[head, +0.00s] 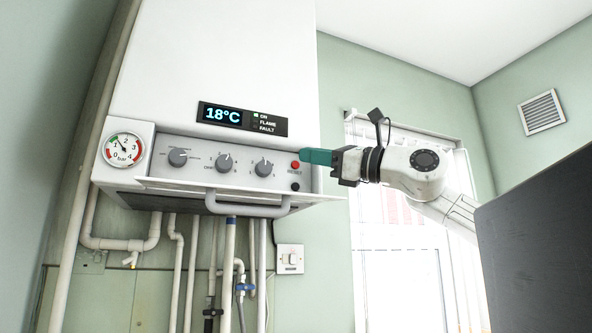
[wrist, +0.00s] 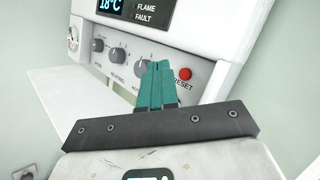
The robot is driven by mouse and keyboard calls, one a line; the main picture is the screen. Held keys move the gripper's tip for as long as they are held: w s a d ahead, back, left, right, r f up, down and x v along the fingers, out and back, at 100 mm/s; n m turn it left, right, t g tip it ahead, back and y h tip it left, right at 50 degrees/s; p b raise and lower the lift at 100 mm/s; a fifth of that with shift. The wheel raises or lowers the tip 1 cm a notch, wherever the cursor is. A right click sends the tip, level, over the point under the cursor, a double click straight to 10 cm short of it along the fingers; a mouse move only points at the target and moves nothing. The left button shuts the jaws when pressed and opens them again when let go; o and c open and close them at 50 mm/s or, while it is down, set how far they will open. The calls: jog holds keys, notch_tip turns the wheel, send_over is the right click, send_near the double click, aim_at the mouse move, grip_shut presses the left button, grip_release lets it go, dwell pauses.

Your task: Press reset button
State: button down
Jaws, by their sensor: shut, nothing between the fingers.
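The red reset button (head: 295,165) sits at the right end of the boiler's grey control panel (head: 205,149), with a RESET label below it. It also shows in the wrist view (wrist: 185,74), just right of my fingertips. My gripper (head: 304,156) has teal fingers that are shut and empty. In the head view its tips are at the panel's right end, just above and right of the button. I cannot tell whether the fingertips touch the panel.
The boiler panel has three grey knobs (head: 223,162), a pressure gauge (head: 124,150) and a display reading 18°C (head: 222,115). A lowered flap (head: 230,188) and a handle (head: 247,203) jut out below the panel. Pipes run underneath. A window (head: 400,230) stands behind my arm.

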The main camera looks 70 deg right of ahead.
jog(key=shift+s+a+b, duration=0.45)
jog(key=shift+s+a, duration=0.35)
jog(key=shift+a, duration=0.15)
dwell(0.4)
